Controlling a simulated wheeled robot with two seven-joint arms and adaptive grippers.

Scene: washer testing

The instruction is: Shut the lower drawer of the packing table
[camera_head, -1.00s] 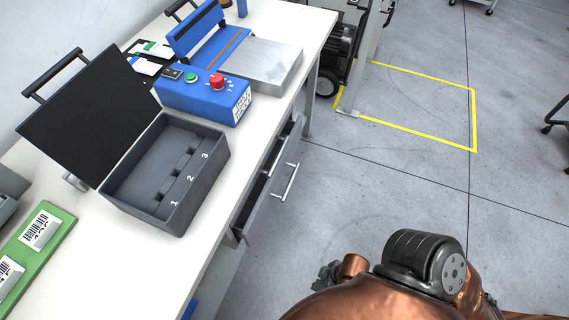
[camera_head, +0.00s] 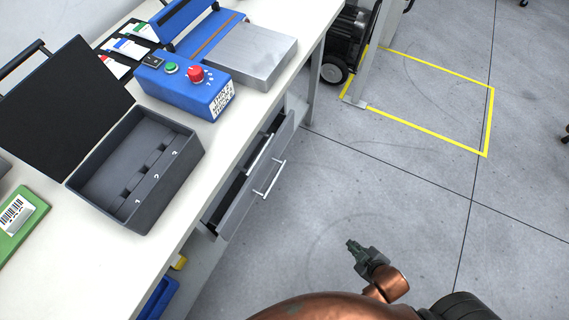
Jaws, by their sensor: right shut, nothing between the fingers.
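The white-topped packing table (camera_head: 200,215) runs diagonally along the left of the head view. Under its right edge are two drawers with bar handles. The lower drawer (camera_head: 236,211) stands partly out, with a dark strip of its inside showing behind its grey front. Its handle (camera_head: 269,181) faces the open floor. The upper drawer's handle (camera_head: 259,154) shows closer to the table. My right gripper (camera_head: 355,247) is shut and empty, over the floor to the right of the drawer and apart from it. My left gripper is out of view.
On the table are an open grey box (camera_head: 150,200) with a raised black lid, a blue control box (camera_head: 185,88), a metal block (camera_head: 250,55) and a green board (camera_head: 20,228). A blue bin (camera_head: 158,300) sits below. Floor right of the drawers is clear.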

